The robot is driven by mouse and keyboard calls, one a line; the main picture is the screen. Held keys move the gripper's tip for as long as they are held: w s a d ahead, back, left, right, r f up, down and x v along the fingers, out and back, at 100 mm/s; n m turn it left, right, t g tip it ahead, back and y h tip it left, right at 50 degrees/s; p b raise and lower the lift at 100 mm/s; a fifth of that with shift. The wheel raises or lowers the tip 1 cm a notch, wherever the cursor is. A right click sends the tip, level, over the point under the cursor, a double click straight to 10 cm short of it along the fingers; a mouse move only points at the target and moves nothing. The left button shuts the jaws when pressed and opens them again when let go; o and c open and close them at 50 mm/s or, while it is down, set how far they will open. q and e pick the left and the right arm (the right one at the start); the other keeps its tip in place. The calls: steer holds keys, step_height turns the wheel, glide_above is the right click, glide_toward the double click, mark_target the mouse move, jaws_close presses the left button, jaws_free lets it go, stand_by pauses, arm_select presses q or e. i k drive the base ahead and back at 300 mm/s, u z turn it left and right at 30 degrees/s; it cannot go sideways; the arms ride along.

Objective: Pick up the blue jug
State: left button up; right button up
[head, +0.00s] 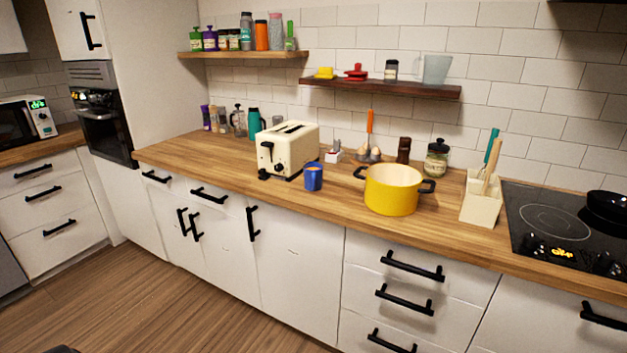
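A pale blue-grey, see-through jug (437,70) stands upright at the right end of the lower dark wall shelf (385,88), with its handle towards the left. A small dark blue cup (313,178) with a yellow mark stands on the wooden counter in front of the toaster. A teal flask-like vessel (253,123) stands at the back of the counter, partly hidden by the toaster. Neither of my grippers is in view, and nothing is seen touching these things.
The cream toaster (288,149), yellow pot (393,190), utensil holder (481,205) and glass jar (436,160) stand on the counter (335,212). A dark jar (391,70) stands left of the pale jug. The black hob (560,225) is at right. The floor (190,310) is clear.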

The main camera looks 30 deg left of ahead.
mark_target(313, 179)
steer(key=z, duration=0.7)
steer(key=i, duration=0.95)
steer(key=u, duration=2.85)
